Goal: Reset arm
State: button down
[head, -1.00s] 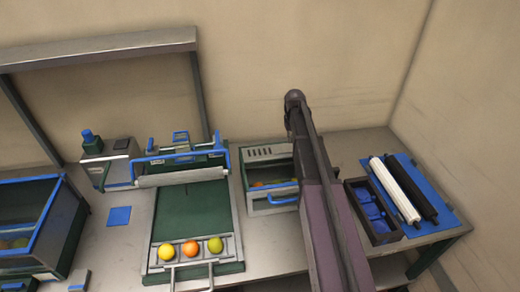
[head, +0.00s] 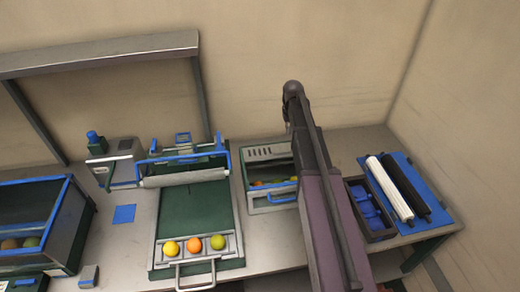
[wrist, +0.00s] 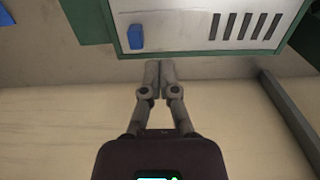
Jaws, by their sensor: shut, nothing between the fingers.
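My gripper (wrist: 160,75) is shut and empty in the wrist view. Its two grey fingers lie together in front of the beige wall, near the edge of a grey and green box with a blue knob and dark slots (wrist: 204,26). In the head view my arm rises from the lower right across the bench, and the gripper's fingers cannot be made out there.
A green sorting tray (head: 195,205) holds three fruits, yellow, orange and green, at its front. A grey bin (head: 270,202) with fruit stands left of my arm. A dark box (head: 380,233) and a blue mat with rollers (head: 437,218) lie right. A blue-rimmed crate (head: 65,225) stands left.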

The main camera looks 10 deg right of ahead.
dwell(0.3)
jog(key=s+a+f+b, duration=0.1)
jog(key=s+a, duration=0.2)
jog(key=s, duration=0.5)
jog(key=s+a+f+b, duration=0.2)
jog(key=s+a, duration=0.2)
jog(key=s, duration=0.5)
jog(key=s+a+f+b, duration=0.1)
jog(key=s+a, duration=0.2)
jog(key=s, duration=0.6)
jog(key=shift+a+f+b, duration=0.15)
jog(key=shift+f+b, duration=0.15)
jog(key=shift+b, duration=0.05)
jog(key=shift+s, duration=0.15)
